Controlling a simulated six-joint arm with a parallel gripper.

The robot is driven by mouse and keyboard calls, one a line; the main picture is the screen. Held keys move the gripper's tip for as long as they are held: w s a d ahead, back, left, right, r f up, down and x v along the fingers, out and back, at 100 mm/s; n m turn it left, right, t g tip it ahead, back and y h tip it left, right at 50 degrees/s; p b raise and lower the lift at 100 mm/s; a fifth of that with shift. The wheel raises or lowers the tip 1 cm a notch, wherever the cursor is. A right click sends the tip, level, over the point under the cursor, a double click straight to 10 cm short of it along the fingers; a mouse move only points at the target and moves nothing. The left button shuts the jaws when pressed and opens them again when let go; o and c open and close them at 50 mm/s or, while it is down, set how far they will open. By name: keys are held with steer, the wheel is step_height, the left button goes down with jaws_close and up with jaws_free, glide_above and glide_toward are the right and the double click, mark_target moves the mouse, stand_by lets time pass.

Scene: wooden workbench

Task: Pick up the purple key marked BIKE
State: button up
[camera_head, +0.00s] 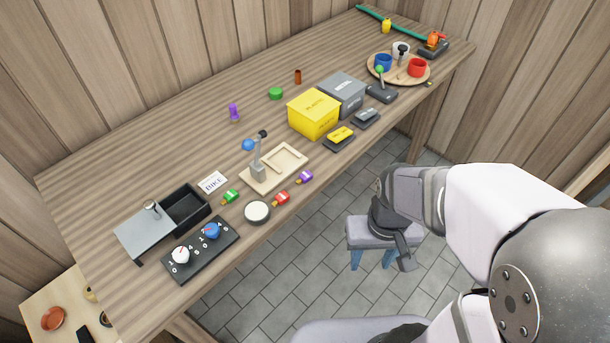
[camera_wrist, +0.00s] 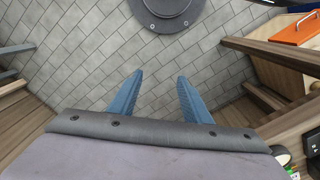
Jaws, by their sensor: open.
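A purple key (camera_head: 304,178) lies on the workbench near its front edge, to the right of a red key (camera_head: 281,199). A green key (camera_head: 230,197) lies farther left. Any marking on the keys is too small to read. A white card reading BIKE (camera_head: 213,182) lies beside the green key, apart from the purple one. My gripper (camera_head: 372,262) is open and empty, in front of the bench over the tiled floor, right of and lower in the picture than the keys. Its blue fingers (camera_wrist: 158,92) stand apart in the wrist view, where no key shows.
A wooden tray with a lever (camera_head: 286,167) stands just behind the keys. A white round disc (camera_head: 257,212), a switch panel (camera_head: 201,250) and a black box (camera_head: 185,209) are to the left. Yellow (camera_head: 314,113) and grey (camera_head: 341,94) boxes stand to the right.

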mark_target(304, 176)
steer(key=w+a+n+t+p, duration=0.1)
steer(key=w+t+p, duration=0.4)
steer(key=w+p, duration=0.6)
steer(key=shift+w+a+r+n+t+y+p, duration=0.65)
steer(key=shift+w+a+t+y+p, duration=0.3)
steer(key=shift+a+t, duration=0.65)
steer(key=shift+w+a+r+n+t+y+p, duration=0.55)
steer(key=shift+w+a+r+t+y+p, duration=0.5)
steer(key=shift+a, duration=0.9)
steer(key=shift+w+a+r+n+t+y+p, duration=0.45)
steer(key=shift+w+a+n+t+y+p, duration=0.3)
steer(key=shift+a+t, duration=0.95)
steer(key=shift+p+x, duration=0.3)
steer(key=shift+x, duration=0.7)
steer(key=shift+s+a+f+m, duration=0.1)
steer(key=shift+m, duration=0.15)
steer(key=c, duration=0.7)
